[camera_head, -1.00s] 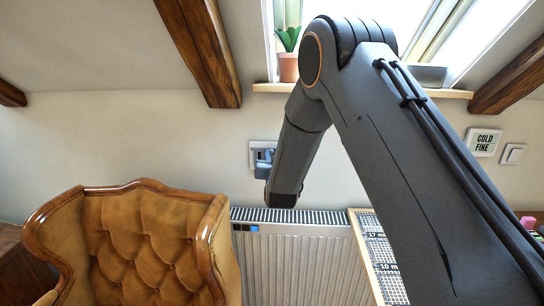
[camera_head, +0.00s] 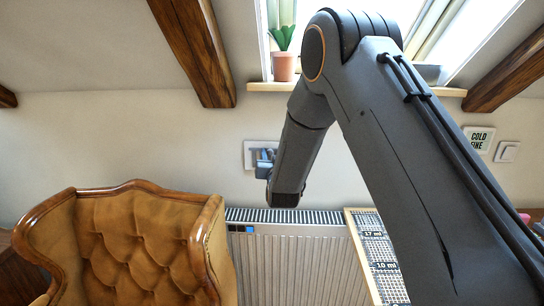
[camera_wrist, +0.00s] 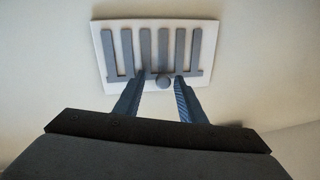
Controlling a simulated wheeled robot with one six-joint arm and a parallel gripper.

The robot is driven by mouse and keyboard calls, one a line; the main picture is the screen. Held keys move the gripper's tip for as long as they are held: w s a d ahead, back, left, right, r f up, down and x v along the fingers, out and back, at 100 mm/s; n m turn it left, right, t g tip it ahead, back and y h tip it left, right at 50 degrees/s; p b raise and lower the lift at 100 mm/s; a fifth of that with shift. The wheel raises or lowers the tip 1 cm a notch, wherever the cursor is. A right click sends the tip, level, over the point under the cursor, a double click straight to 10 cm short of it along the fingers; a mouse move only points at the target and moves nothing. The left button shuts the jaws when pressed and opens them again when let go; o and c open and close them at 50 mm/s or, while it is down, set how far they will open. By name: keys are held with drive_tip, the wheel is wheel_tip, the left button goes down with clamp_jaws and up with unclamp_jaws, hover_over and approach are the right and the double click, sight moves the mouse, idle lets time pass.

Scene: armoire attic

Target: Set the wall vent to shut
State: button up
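In the head view the vent (camera_head: 248,153) is on the wall above the radiator, partly covered by my gripper. My gripper (camera_wrist: 161,80) is open, with one finger on each side of the knob in the wrist view. I see a gap on both sides of the knob. I cannot tell whether the fingertips touch the plate.
The radiator (camera_head: 290,265) stands below the vent. A tufted brown armchair (camera_head: 140,240) is at the left. A potted plant (camera_head: 283,66) stands on the window sill (camera_head: 262,87) above. A "COLD FINE" sign (camera_head: 480,138) and a white switch (camera_head: 507,152) are on the right wall.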

drive_tip(key=s+d+b, duration=0.1)
drive_tip(key=s+b, duration=0.1)
drive_tip(key=s, duration=0.5)
drive_tip(key=shift+s, duration=0.4)
drive_tip(key=s+d+f+g+h, duration=0.1)
drive_tip(key=s+d+f+g, duration=0.3)
drive_tip(key=s+d, duration=0.25)
drive_tip(key=s+d+f+g+h, duration=0.1)
drive_tip(key=s+d+f+g, duration=0.2)
drive_tip(key=s+d+g, duration=0.3)
drive_tip(key=s+d+f+g, duration=0.1)
drive_tip(key=s+d+g, duration=0.2)
drive_tip(key=s, duration=0.9)
drive_tip(key=s+d+f+g, duration=0.1)
drive_tip(key=s+d+g, duration=0.3)
drive_tip(key=s, duration=0.9)
drive_tip(key=shift+d+f+h, duration=0.2)
drive_tip(key=shift+d+h, duration=0.1)
drive_tip(key=shift+d, duration=0.2)
